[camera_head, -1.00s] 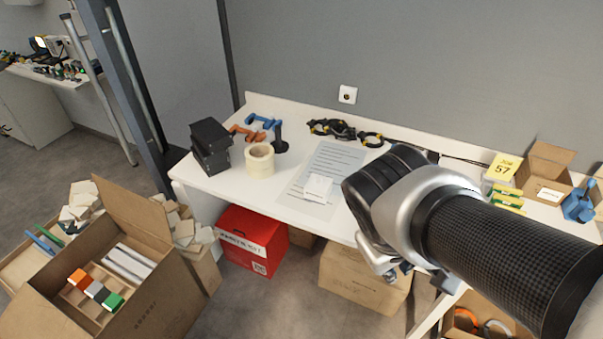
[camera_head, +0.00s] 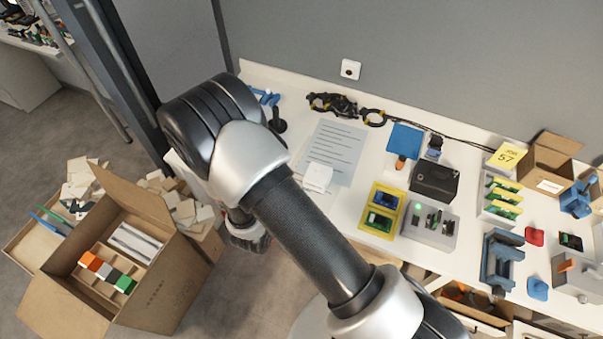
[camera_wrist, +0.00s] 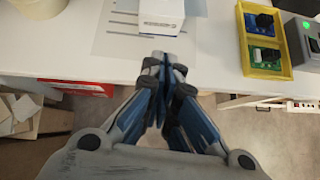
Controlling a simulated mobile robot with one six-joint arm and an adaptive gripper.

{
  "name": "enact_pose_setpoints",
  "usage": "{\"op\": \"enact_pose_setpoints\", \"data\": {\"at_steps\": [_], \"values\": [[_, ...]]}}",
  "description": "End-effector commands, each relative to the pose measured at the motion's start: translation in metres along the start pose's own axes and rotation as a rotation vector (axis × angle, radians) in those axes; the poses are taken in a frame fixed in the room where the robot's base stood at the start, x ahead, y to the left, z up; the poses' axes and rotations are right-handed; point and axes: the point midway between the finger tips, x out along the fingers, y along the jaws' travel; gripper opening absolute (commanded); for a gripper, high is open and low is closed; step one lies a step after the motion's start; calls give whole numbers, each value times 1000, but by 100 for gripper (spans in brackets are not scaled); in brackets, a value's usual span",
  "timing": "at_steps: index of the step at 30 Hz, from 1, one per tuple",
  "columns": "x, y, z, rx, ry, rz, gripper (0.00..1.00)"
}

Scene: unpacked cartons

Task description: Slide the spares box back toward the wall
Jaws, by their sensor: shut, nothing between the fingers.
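No box has a readable "spares" label, so I cannot tell for certain which one is meant. A small white box (camera_head: 317,178) rests on a printed sheet (camera_head: 336,147) on the white table. It also shows at the top of the wrist view (camera_wrist: 162,12), with a blue lower edge. My gripper (camera_wrist: 164,62) is shut and empty, its blue-and-black fingers together, in line with this box near the table's front edge; contact cannot be told. In the head view my arm hides the fingertips. A red box (camera_wrist: 82,88) shows partly below the table edge.
A yellow tray (camera_head: 382,209), grey device (camera_head: 430,222) and black box (camera_head: 434,180) stand right of the sheet. An open carton (camera_head: 549,166) stands by the wall at far right. Black cable (camera_head: 462,143) lies at the back. A large open carton (camera_head: 165,285) is on the floor.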

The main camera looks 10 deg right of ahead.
Motion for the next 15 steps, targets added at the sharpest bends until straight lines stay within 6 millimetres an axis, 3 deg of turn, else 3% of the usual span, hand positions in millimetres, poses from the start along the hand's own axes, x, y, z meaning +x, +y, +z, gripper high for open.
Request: {"op": "enact_pose_setpoints", "data": {"at_steps": [3,8,15], "values": [[3,0,-22,-83,26,28,0],[14,0,-29,-104,34,36,0],[58,1,-31,-99,33,33,0]]}}
